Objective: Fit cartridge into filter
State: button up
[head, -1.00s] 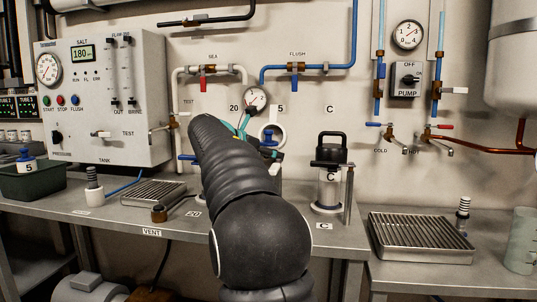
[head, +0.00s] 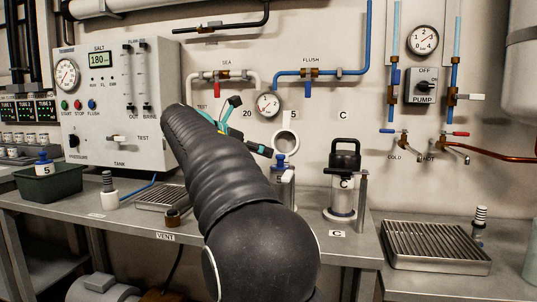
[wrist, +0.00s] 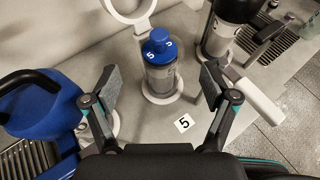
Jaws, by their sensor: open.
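The cartridge (head: 280,160) has a blue cap marked 5 and stands upright in the clear filter housing (wrist: 162,84) on the bench. In the wrist view the cap (wrist: 159,50) is in front of and between my fingers, with clear gaps on both sides. My gripper (wrist: 160,88) is open and empty. In the head view my gripper (head: 247,127) is up and left of the cap. A white ring (head: 285,143) stands raised behind the cap and also shows in the wrist view (wrist: 146,16). How deep the cartridge sits is hard to see.
A black-handled filter marked C (head: 342,200) stands to the right. A blue-lidded unit (wrist: 45,108) is close on the left in the wrist view. A green bin (head: 50,184) at far left holds another blue-capped 5. A grated tray (head: 437,246) lies right.

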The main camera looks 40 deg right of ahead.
jog(key=shift+v, duration=0.95)
jog(key=shift+a, duration=0.1)
jog(key=s+a+f+m+t+y, duration=0.2)
jog(key=s+a+f+m+y, duration=0.4)
jog(key=s+a+f+m, duration=0.3)
jog(key=s+a+f+m+t+y, duration=0.2)
jog(key=s+a+f+m+y, duration=0.5)
jog(key=s+a+f, duration=0.9)
jog(key=s+f+m, duration=0.3)
jog(key=s+f, duration=0.1)
jog(key=f, duration=0.1)
jog(key=shift+f, duration=0.2)
jog(key=shift+a, duration=0.1)
